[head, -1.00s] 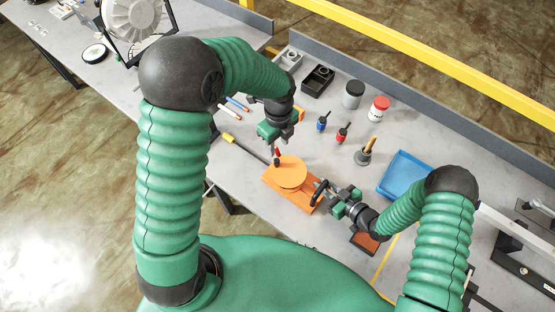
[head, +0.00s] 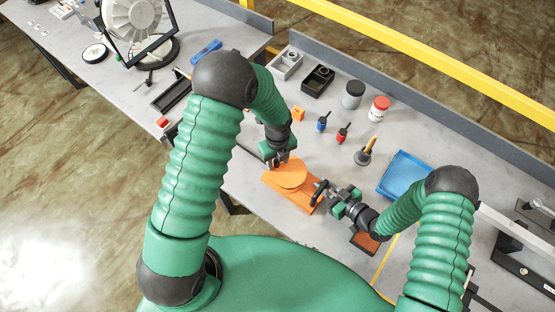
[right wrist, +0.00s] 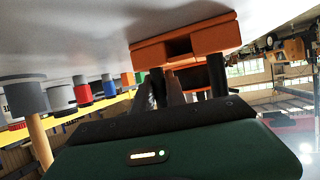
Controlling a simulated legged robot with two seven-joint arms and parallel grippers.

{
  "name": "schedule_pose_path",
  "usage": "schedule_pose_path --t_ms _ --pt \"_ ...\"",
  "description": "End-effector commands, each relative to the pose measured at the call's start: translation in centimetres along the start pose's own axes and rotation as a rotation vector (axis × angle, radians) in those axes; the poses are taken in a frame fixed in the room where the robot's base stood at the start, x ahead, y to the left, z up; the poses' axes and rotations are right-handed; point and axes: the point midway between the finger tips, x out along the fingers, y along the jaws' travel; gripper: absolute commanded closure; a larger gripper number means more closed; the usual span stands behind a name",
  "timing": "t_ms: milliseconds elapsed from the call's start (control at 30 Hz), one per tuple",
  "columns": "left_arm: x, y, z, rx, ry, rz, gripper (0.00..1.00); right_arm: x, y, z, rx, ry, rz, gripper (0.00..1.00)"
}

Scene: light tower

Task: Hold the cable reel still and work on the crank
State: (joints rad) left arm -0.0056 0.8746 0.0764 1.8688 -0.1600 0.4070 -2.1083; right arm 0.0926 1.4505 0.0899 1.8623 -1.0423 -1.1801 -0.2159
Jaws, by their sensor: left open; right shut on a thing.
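The cable reel shows in the head view as an orange disc (head: 288,173) on an orange base (head: 302,199), near the table's front edge. The crank's upright grip is not visible now; my left gripper (head: 278,162) covers the disc's far left rim. That gripper is open, pointing down and close above the rim; I cannot tell whether it touches. My right gripper (head: 321,191) is at the base's right end, shut on the base. In the right wrist view, the orange base (right wrist: 215,38) has a dark slot, and the dark fingers (right wrist: 187,80) are up against it with an orange part between them.
A black tray (head: 171,96) lies left. The table is clear between reel and tools.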

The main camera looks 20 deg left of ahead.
Motion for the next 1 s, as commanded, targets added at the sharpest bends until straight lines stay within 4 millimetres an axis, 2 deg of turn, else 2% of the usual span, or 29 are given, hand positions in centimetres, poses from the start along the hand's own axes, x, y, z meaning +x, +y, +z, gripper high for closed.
schedule_pose_path --t_ms 133,400,467,1000 --pt "-0.03 -0.01 0.01 0.000 0.000 0.000 0.58 0.01 0.00 -0.02 0.000 0.000 0.000 1.00" --pt "-0.06 -0.02 0.00 -0.001 0.000 0.000 0.94 0.01 0.00 -0.02 0.000 0.000 0.000 1.00" --pt "-0.06 -0.04 0.00 -0.001 0.000 -0.001 1.00 0.01 0.00 -0.02 0.000 0.000 0.000 1.00" --pt "-0.10 -0.01 -0.14 -0.032 0.001 -0.002 1.00 0.05 -0.06 -0.05 0.000 0.001 -0.002 1.00"
